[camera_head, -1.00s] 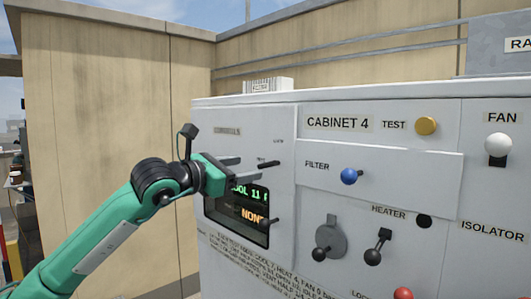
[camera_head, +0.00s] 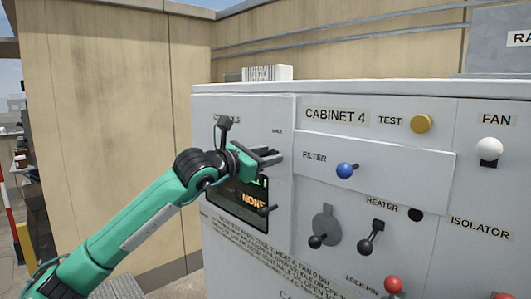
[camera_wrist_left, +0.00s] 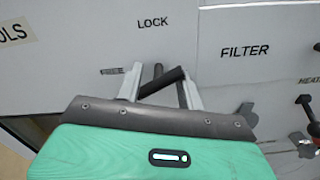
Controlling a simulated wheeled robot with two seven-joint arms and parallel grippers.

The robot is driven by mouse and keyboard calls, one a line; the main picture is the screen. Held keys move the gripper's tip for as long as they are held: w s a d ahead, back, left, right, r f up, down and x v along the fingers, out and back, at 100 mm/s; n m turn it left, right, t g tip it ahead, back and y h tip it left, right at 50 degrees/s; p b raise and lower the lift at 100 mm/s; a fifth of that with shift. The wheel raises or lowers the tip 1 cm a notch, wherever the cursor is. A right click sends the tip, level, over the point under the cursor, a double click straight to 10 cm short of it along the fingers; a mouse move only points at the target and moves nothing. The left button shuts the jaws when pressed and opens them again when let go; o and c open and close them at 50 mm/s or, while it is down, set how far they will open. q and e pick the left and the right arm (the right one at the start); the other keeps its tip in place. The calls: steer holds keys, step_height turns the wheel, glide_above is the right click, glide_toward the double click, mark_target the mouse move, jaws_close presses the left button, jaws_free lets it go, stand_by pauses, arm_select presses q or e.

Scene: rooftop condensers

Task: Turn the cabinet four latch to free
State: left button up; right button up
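The cabinet four latch, a short dark handle (camera_wrist_left: 163,83), shows in the left wrist view below the LOCK label (camera_wrist_left: 152,22). It lies slanted, its right end higher, between my left gripper's (camera_wrist_left: 160,88) two pale fingers. The fingers are apart on either side of it; whether they touch it is unclear. In the head view my left gripper (camera_head: 272,157) is at the upper part of the cabinet's left panel, below the small LOCK label (camera_head: 277,131). Its fingers largely hide the latch there. My right gripper is in neither current view.
The white cabinet (camera_head: 375,98) carries a blue FILTER knob (camera_head: 345,171), yellow TEST button (camera_head: 421,124), HEATER lever (camera_head: 370,238) and red knob (camera_head: 393,284). A display (camera_head: 247,195) is partly behind my gripper.

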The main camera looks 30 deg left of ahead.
arm_select(q)
steer(key=shift+w, duration=0.15)
steer(key=c, duration=0.7)
steer(key=shift+a, duration=0.15)
jaws_close()
steer(key=shift+o, duration=1.4)
jaws_free()
steer(key=o, duration=1.1)
steer(key=shift+a, duration=0.1)
steer(key=shift+c, duration=0.2)
